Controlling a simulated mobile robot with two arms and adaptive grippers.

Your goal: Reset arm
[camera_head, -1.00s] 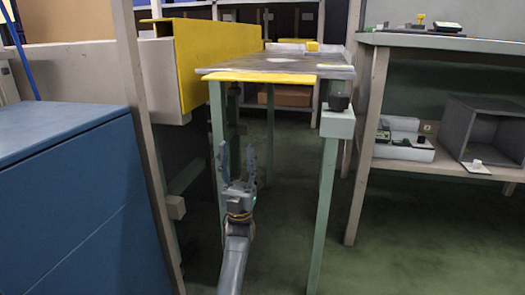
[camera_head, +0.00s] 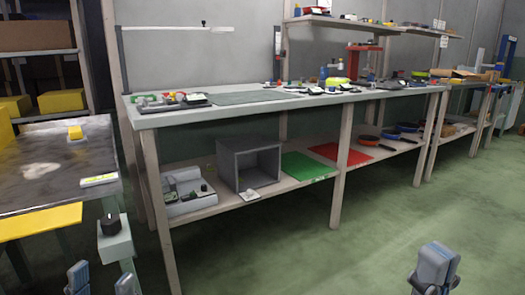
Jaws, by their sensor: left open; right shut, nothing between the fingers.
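My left gripper (camera_head: 101,284) is at the bottom left edge of the head view, with two separate fingertips showing. It is open and empty, in front of a small table (camera_head: 50,165) with a dark top. My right gripper (camera_head: 435,266) is at the bottom right, over the green floor. Its fingers are together and hold nothing. The rest of both arms is cut off by the lower edge of the view.
A long workbench (camera_head: 240,112) with small items on top runs across the middle. Its lower shelf holds a grey open box (camera_head: 249,166), a green mat (camera_head: 307,166), a red mat (camera_head: 340,153) and pans (camera_head: 369,141). A black knob (camera_head: 110,223) is at left. The floor (camera_head: 330,255) in front is clear.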

